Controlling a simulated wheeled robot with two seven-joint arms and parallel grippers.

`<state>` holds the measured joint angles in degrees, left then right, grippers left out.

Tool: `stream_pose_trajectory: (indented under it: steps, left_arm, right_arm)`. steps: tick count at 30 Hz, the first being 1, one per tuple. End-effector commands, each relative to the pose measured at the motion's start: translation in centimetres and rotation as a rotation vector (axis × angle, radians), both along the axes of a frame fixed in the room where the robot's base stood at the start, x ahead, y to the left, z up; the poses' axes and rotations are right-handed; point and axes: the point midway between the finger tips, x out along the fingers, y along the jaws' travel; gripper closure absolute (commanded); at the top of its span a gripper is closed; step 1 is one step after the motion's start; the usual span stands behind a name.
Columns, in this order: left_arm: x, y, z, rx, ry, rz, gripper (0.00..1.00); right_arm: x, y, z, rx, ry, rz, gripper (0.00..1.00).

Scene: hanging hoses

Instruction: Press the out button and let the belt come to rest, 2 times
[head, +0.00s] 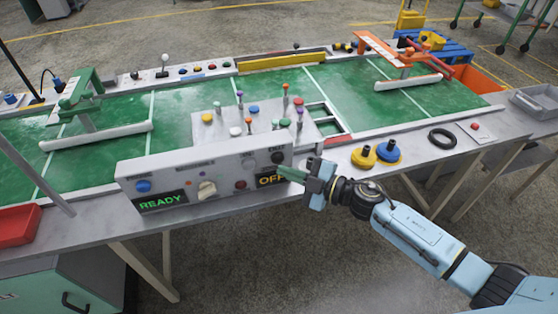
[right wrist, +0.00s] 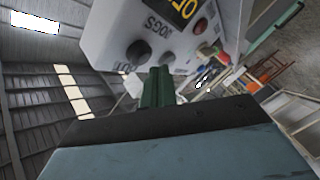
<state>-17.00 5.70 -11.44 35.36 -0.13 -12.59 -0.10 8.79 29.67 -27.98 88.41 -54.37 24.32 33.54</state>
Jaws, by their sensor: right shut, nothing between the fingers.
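The grey control box (head: 205,168) stands at the front edge of the belt table. Its left screen reads READY (head: 160,202) in green and its right screen reads OFF (head: 266,180) in orange. A dark round button (head: 278,158) sits at its upper right; its small label may read OUT, but it is hard to read. My right gripper (head: 287,173) is shut and empty, its green fingertips just in front of the box's right end. In the right wrist view the shut fingers (right wrist: 158,82) point at the box (right wrist: 120,35), near dark round controls; contact cannot be told. My left gripper is not in view.
The green belt (head: 200,130) carries a grey plate (head: 205,130) with coloured pegs. A green gate (head: 85,95) and an orange gate (head: 385,48) stand over it. Yellow and blue knobs (head: 388,152) and a black ring (head: 442,138) lie right of the box.

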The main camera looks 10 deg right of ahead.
Motion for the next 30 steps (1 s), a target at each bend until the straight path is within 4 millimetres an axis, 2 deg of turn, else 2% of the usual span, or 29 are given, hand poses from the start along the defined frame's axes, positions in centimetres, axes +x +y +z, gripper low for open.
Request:
stream_pose_trajectory:
  steps: [9,30]
  left_arm:
    - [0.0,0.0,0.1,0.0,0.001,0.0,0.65]
    - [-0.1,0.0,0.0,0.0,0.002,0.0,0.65]
  right_arm:
    - [0.9,0.0,0.0,0.001,0.001,0.0,1.0]
    - [1.3,0.1,0.0,0.001,0.0,0.001,1.0]
